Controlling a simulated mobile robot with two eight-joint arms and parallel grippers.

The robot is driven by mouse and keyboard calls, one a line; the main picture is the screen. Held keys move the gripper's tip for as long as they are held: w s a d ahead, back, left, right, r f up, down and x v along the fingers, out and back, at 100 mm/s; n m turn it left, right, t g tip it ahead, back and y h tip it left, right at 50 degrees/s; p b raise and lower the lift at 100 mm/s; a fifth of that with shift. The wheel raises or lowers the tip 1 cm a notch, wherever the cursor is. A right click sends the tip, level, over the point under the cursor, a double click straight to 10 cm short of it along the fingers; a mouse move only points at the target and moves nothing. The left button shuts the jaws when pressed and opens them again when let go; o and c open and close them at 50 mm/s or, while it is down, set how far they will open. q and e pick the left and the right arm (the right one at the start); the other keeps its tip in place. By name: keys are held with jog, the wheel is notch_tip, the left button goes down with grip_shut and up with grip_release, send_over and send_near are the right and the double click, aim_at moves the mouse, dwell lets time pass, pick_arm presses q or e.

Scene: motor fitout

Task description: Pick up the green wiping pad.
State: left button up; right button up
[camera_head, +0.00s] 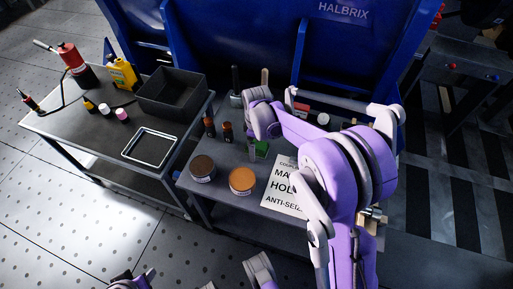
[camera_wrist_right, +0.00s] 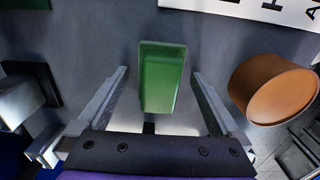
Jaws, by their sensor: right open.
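The green wiping pad (camera_wrist_right: 162,78) is a small green block in the right wrist view. It lies between the two fingers of my right gripper (camera_wrist_right: 160,88), with a gap on each side. That gripper is open and empty.
An orange-lidded tin (camera_head: 242,180) and a brown-lidded tin (camera_head: 202,168) stand left of the pad. A printed white sheet (camera_head: 284,190) lies to its right. Small dark bottles (camera_head: 227,131) stand behind. A side table at left holds a black bin (camera_head: 172,92) and a metal tray (camera_head: 150,146).

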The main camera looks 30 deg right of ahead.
jog(key=shift+r, duration=0.1)
jog(key=c, duration=1.4)
notch_tip(320, 180, up, 10)
jog(key=shift+p, duration=1.25)
jog(key=o, duration=0.6)
jog(key=c, duration=0.4)
